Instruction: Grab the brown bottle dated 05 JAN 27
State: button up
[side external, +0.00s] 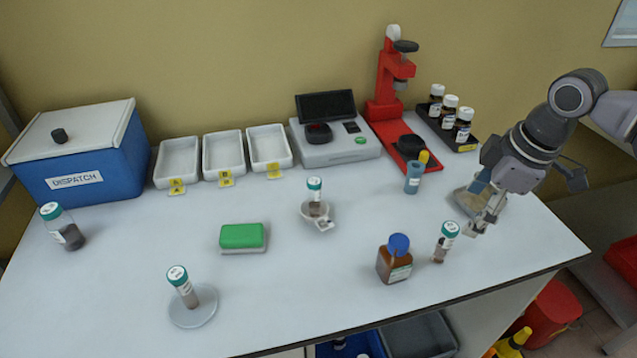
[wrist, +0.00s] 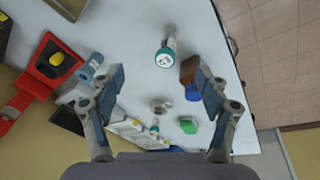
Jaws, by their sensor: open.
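A square brown bottle (side external: 394,265) with a blue cap and a pale label stands near the table's front edge in the side view. In the wrist view the brown bottle (wrist: 187,68) is partly hidden behind my right finger. Three brown bottles (side external: 450,112) with white caps and labels stand in a dark rack at the back right. I cannot read a date on any of them. My gripper (side external: 482,210) is open and empty, above the table's right part, to the right of the blue-capped bottle. Its two fingers (wrist: 160,95) are wide apart in the wrist view.
A teal-capped vial (side external: 445,242) stands between the blue-capped bottle and my gripper. A blue cylinder (side external: 413,178) and a red stand (side external: 385,90) are behind. A small tan tray (side external: 460,200) lies beside my gripper. A green block (side external: 241,237) and other vials stand left.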

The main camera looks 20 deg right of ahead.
aim_at(394, 262)
jog(key=a+n+g, duration=0.1)
jog(key=a+n, duration=0.1)
jog(key=a, duration=0.1)
jog(key=w+a+f+n+g, duration=0.1)
jog(key=a+n, duration=0.2)
jog(key=a, duration=0.1)
jog(key=a+f+n+h, duration=0.1)
jog(key=a+n, duration=0.1)
jog(key=a, duration=0.2)
jog(key=shift+w+a+f+n+g, duration=0.1)
jog(key=shift+w+f+n+g, duration=0.1)
jog(key=shift+w+n+g, duration=0.15)
jog(key=shift+a+f, duration=0.15)
jog(key=shift+f, duration=0.05)
jog(key=shift+a+f, duration=0.1)
jog(key=shift+f, duration=5.1)
jog(key=c, duration=1.4)
